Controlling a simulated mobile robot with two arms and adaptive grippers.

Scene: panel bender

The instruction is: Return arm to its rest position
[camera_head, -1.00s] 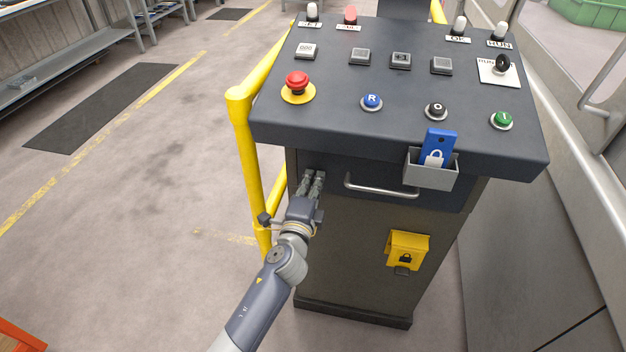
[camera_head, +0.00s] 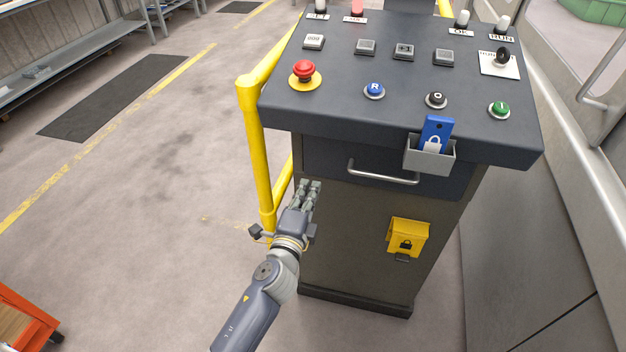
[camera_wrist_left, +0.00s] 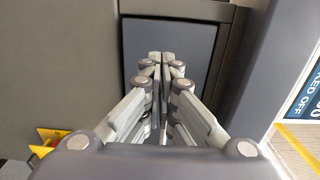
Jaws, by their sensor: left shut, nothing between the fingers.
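My left gripper (camera_head: 311,186) is shut and empty in the head view. It is in front of the left side of the control cabinet (camera_head: 365,230), below the overhanging console top (camera_head: 400,75). In the left wrist view the fingers (camera_wrist_left: 160,58) are together, with the dark drawer front (camera_wrist_left: 172,40) beyond them. The drawer's bar handle (camera_head: 383,177) is to the right of the gripper and apart from it. My right gripper does not show.
A yellow guard rail (camera_head: 255,130) stands at the cabinet's left. A blue tag (camera_head: 435,132) sits in a grey holder (camera_head: 430,155) on the console's front edge. A yellow lock box (camera_head: 408,236) is on the cabinet front. An orange cart (camera_head: 28,318) is at lower left; floor between is clear.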

